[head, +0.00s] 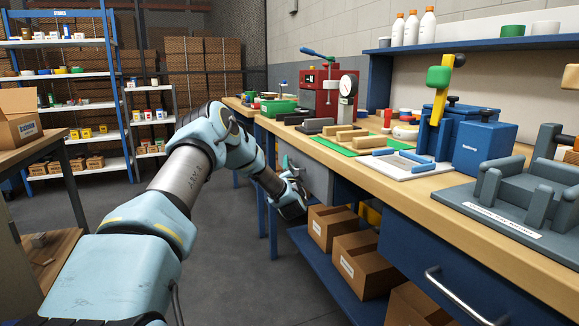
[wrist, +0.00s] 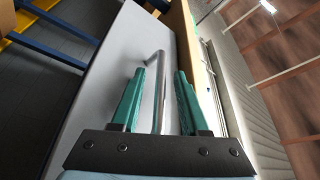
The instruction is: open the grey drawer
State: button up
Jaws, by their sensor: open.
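The grey drawer (head: 318,180) is set under the wooden workbench, and its front looks flush with the bench. In the wrist view its pale grey front (wrist: 108,85) fills the middle left. A metal bar handle (wrist: 156,95) stands off this front. My gripper (wrist: 161,73) is open, with one green finger on each side of the handle. I see gaps between the fingers and the bar, and cannot tell whether either touches it. In the head view my gripper is at the drawer front, partly hidden by my wrist.
The workbench top (head: 385,180) carries tools, trays and blocks above the drawer. A blue drawer (head: 440,265) with a metal handle is nearer on the right. Cardboard boxes (head: 355,260) sit on a low blue shelf below. The floor (head: 225,240) left of the bench is clear.

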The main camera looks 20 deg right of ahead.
jog(key=shift+w, duration=0.2)
grip_shut()
dwell(0.3)
dwell(1.1)
